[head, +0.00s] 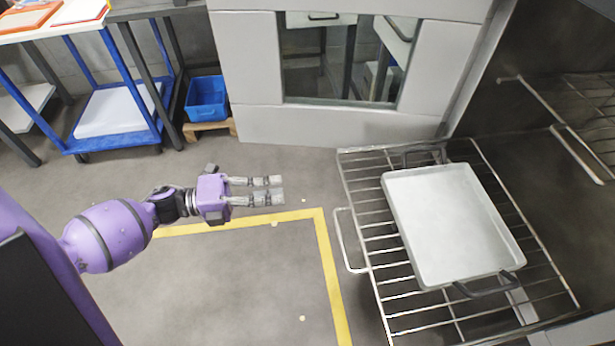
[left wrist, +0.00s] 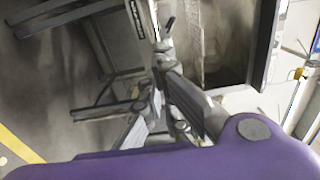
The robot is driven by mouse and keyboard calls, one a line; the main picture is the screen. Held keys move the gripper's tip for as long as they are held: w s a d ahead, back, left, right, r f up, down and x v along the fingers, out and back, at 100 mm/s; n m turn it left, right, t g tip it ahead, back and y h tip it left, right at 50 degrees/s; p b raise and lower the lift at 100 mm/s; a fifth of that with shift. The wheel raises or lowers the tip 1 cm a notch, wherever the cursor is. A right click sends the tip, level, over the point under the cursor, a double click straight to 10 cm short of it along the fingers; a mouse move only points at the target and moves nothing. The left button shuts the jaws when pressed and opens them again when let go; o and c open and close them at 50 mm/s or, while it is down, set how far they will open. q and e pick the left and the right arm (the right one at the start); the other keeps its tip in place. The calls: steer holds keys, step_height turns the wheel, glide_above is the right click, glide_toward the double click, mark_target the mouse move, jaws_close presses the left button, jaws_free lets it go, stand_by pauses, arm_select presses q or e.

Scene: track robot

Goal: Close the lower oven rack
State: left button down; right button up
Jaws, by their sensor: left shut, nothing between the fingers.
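The lower oven rack (head: 378,262) is a wire rack that sticks far out of the oven (head: 530,45) at the right of the head view. A wire handle loop (head: 345,240) is on its left, front edge. A pale rectangular tray (head: 455,225) with dark handles lies on the rack. My left gripper (head: 283,190) is to the left of the handle loop, apart from it, with its fingers pointing right toward the rack. It is shut and empty. Its fingers also show in the left wrist view (left wrist: 165,75). My right gripper is in neither view.
Another wire rack (head: 575,130) is inside the oven at the right. A grey panel with a window (head: 345,60) stands behind the rack. A blue cart (head: 115,140) and a blue bin (head: 207,98) are at the back left. Floor with yellow tape (head: 325,260) is clear before the rack.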

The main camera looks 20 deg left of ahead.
arm_select(q)
steer(key=p+x, duration=0.1)
steer(key=x, duration=1.2)
steer(key=shift+d, duration=0.25)
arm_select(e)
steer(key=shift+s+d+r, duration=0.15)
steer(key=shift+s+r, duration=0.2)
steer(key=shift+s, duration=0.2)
arm_select(q)
steer(key=shift+w+r, duration=0.1)
steer(key=shift+r, duration=0.05)
